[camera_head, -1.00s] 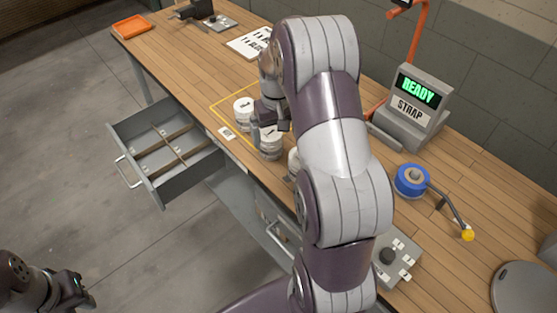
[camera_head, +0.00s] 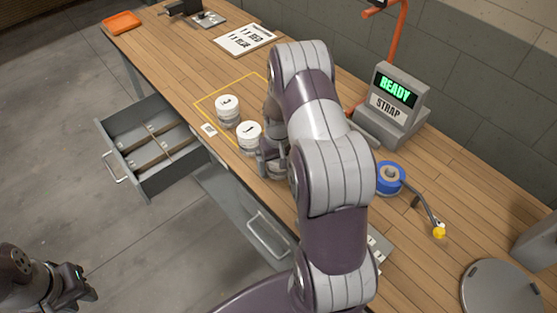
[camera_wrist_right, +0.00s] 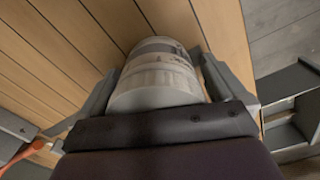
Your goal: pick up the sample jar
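Two jars with white, marked lids stand near the front table edge in the head view: one jar (camera_head: 228,112) by the yellow outline and another jar (camera_head: 249,137) nearer my right arm. My right gripper (camera_head: 272,160) is low over the table, just right of the second jar. In the right wrist view a pale jar (camera_wrist_right: 157,78) with a grey band lies between the two fingers of my right gripper (camera_wrist_right: 158,82). The fingers look open around it, with little clearance. My left gripper (camera_head: 82,287) is away at lower left; its finger opening is unclear.
An open divided drawer (camera_head: 108,147) juts out at left. A printed sheet (camera_head: 245,38) and an orange tray (camera_head: 123,22) lie farther back.

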